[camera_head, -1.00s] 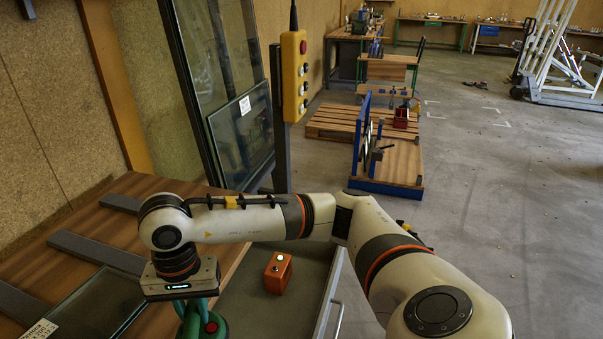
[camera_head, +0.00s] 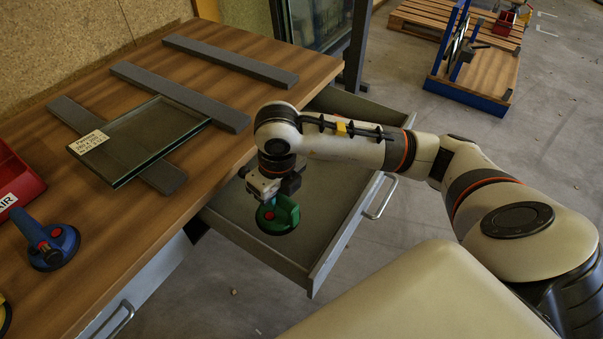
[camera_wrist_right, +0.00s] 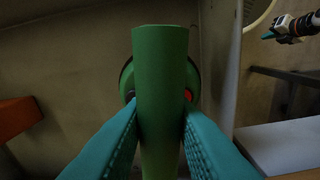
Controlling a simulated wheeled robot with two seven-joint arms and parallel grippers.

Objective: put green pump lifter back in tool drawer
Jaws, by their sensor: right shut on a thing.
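The green pump lifter (camera_head: 285,214) is in my right gripper (camera_head: 268,199), inside the outline of the open grey tool drawer (camera_head: 335,190) in the head view. In the right wrist view, the teal fingers are shut on both sides of the lifter's green handle (camera_wrist_right: 160,90). Its round pad and a red button show behind the handle. I cannot tell whether the pad touches the drawer floor. My left gripper (camera_wrist_right: 285,32) seems to show small at the top right of the wrist view; its opening is unclear. It is not in the head view.
An orange block (camera_wrist_right: 16,117) shows at the left of the wrist view. A blue lifter (camera_head: 52,245), a red bin (camera_head: 18,182), a glass pane (camera_head: 150,140) and grey bars (camera_head: 230,60) are on the wooden bench. The drawer's handle (camera_head: 380,197) faces right.

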